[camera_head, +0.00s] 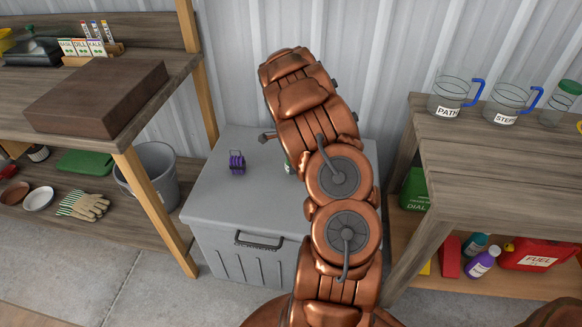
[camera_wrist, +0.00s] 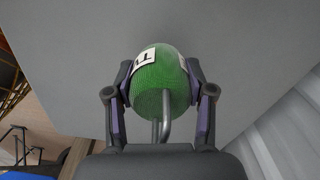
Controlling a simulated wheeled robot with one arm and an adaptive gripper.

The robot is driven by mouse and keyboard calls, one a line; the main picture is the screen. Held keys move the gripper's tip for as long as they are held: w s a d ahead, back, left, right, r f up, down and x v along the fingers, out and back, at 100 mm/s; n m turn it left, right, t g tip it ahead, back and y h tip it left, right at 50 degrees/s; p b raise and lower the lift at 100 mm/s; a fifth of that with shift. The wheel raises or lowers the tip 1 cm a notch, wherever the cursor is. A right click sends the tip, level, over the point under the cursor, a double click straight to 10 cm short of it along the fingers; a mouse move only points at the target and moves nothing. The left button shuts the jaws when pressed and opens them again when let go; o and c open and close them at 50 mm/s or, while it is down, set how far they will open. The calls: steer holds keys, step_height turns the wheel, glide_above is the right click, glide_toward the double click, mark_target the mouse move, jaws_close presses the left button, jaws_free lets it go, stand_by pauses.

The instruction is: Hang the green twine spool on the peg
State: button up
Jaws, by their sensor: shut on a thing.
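The green twine spool (camera_wrist: 160,82) with a white label is between the two fingers of my gripper (camera_wrist: 160,92) in the wrist view. The fingers are shut on its sides. Grey bent metal rods (camera_wrist: 164,125) show at the spool's near end; I cannot tell whether they belong to it. I cannot make out the peg clearly in either view.
A purple spool (camera_head: 237,162) with a wire loop stands on the chest's left side. A workbench (camera_head: 40,90) with a brown block (camera_head: 95,95) is at left. Another bench (camera_head: 490,165) with labelled jugs (camera_head: 450,100) is at right. A corrugated wall (camera_head: 235,60) is behind.

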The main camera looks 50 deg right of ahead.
steer(key=shift+w+d+f, duration=0.1)
steer(key=shift+w+d, duration=0.15)
steer(key=shift+w, duration=0.05)
steer(key=shift+w+f, duration=0.15)
steer(key=shift+f, duration=1.35)
steer(key=shift+f, duration=0.2)
steer(key=o, duration=1.2)
steer(key=shift+r, duration=0.1)
